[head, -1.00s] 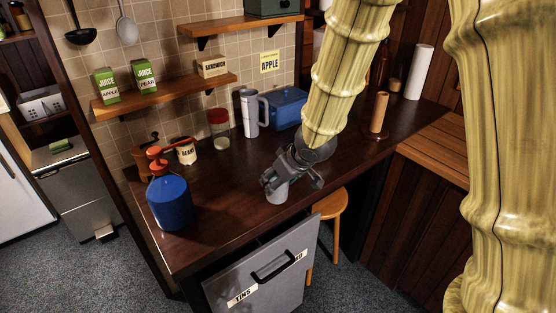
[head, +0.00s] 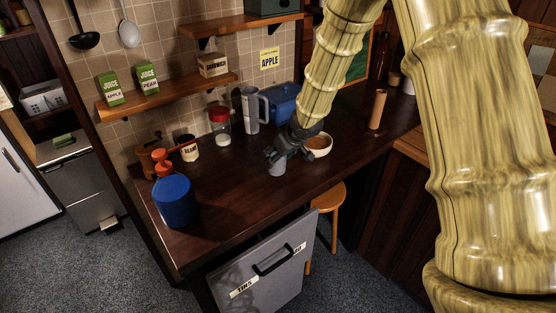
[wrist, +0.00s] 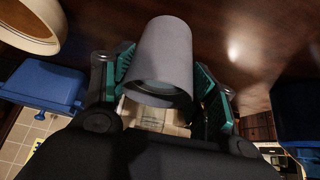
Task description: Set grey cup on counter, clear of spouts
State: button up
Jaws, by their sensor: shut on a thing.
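The grey cup (head: 277,168) is between the fingers of my gripper (head: 279,157), over the middle of the dark wooden counter (head: 236,203). In the wrist view the cup (wrist: 166,52) fills the space between the teal finger pads of my gripper (wrist: 165,88). My gripper is shut on it. Whether the cup's base touches the counter I cannot tell. A blue dispenser (head: 175,203) with an orange top stands at the counter's left front, well apart from the cup. No spout shows above the cup.
A bowl with brown contents (head: 319,146) is just right of my gripper. Behind stand a blue box (head: 284,103), a tall grey mug (head: 250,112), a red-lidded jar (head: 220,127) and a beans can (head: 188,148). The counter between dispenser and cup is clear.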

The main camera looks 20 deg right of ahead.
jog(key=shift+f, duration=1.35)
jog(key=shift+f, duration=0.2)
jog(key=o, duration=1.2)
jog(key=shift+o, duration=0.2)
jog(key=shift+r, duration=0.15)
jog(key=shift+r, duration=0.35)
jog(key=v, duration=1.1)
jog(key=shift+s, duration=0.2)
jog(key=shift+d+r, duration=0.1)
jog(key=shift+d, duration=0.05)
